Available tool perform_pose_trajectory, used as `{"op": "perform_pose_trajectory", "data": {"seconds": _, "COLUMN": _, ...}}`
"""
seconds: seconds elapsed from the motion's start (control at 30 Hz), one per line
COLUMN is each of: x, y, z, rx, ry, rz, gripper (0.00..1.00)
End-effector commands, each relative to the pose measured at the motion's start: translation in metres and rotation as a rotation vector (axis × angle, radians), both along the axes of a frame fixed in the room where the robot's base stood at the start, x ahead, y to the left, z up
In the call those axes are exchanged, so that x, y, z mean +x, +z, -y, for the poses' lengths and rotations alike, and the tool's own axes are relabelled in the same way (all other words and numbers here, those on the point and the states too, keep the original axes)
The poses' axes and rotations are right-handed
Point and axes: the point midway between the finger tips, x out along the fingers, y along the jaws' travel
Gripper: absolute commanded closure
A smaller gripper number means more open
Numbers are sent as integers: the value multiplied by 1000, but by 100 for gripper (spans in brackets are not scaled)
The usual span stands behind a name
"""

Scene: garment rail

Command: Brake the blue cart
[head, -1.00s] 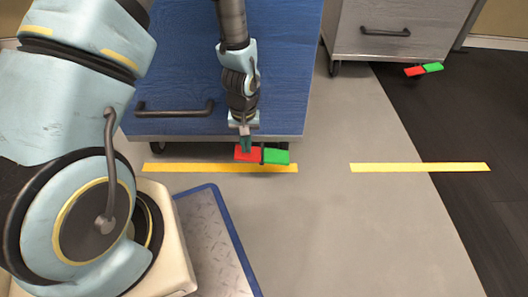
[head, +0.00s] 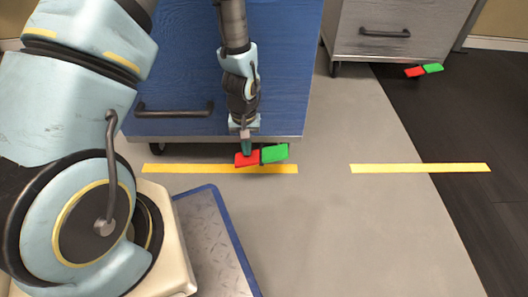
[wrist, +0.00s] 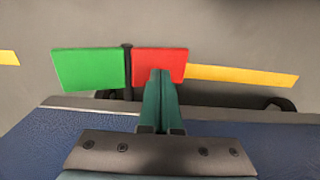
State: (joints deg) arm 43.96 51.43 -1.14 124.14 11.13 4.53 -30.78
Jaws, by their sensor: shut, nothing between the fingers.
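The blue cart (head: 280,75) stands behind the yellow floor line, its front edge toward me. A rocker pedal sticks out below that edge, with a red half (head: 246,159) on the left and a green half (head: 274,153) on the right. The red half sits lower and the green half is raised. My gripper (head: 246,153) points down, shut and empty, with its tips at the red half, seemingly touching it. In the wrist view the shut fingers (wrist: 160,76) overlap the red half (wrist: 176,62), with the green half (wrist: 88,69) clear to the left.
A grey cart (head: 385,40) stands at the back right, with its own red (head: 414,72) and green (head: 433,68) pedal. Yellow lines (head: 420,167) mark the floor. A blue-edged metal plate (head: 215,235) lies at the front. The floor right of the pedal is clear.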

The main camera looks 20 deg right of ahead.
Motion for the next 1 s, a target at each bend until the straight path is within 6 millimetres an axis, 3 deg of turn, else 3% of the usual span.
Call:
{"op": "perform_pose_trajectory", "data": {"seconds": 0.8, "x": 0, "y": 65, "z": 0, "rx": 0, "ry": 0, "rz": 0, "gripper": 100}}
{"op": "perform_pose_trajectory", "data": {"seconds": 1.0, "x": 0, "y": 68, "z": 0, "rx": 0, "ry": 0, "rz": 0, "gripper": 100}}
